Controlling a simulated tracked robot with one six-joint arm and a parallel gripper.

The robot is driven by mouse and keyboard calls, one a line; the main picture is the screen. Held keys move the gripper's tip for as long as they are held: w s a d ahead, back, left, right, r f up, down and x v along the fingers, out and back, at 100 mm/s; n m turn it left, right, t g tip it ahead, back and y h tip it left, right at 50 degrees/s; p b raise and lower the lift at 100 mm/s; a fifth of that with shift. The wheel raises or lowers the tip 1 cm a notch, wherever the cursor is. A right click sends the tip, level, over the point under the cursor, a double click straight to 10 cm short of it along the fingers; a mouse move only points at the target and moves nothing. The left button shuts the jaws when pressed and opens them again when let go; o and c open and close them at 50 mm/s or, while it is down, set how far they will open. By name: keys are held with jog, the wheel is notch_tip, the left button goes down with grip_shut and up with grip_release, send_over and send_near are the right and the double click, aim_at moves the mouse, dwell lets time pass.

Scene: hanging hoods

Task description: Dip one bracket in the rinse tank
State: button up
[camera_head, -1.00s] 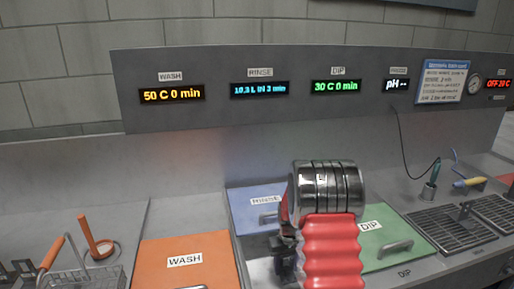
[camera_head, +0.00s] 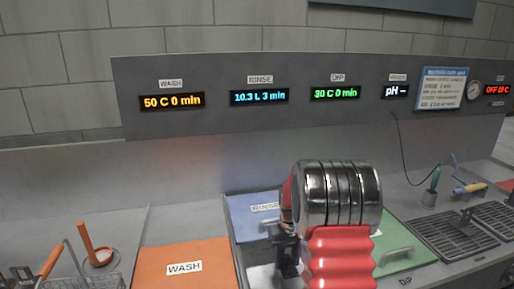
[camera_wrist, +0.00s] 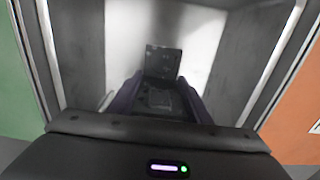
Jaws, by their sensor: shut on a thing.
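My gripper (camera_wrist: 158,108) is shut on a dark angled piece, the bracket (camera_wrist: 162,62), seen in the wrist view between its two purplish fingers. The gripper points down into the rinse tank (camera_wrist: 88,60), which has grey walls and a pale bottom. I cannot tell whether the bracket is under liquid. In the head view the blue RINSE lid (camera_head: 252,222) lies behind the tank opening. My red and chrome arm hides much of that opening, and the bracket is not clear there.
The orange WASH lid (camera_head: 184,255) is to the left and the green DIP lid (camera_head: 408,250) to the right. A wire basket (camera_head: 92,282) stands far left. Grated drains (camera_head: 455,235) are at right. The rinse display (camera_head: 259,96) reads 10.3 L, 3 min.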

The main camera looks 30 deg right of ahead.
aim_at(289, 246)
jog(key=shift+r, duration=3.15)
jog(key=shift+r, duration=0.1)
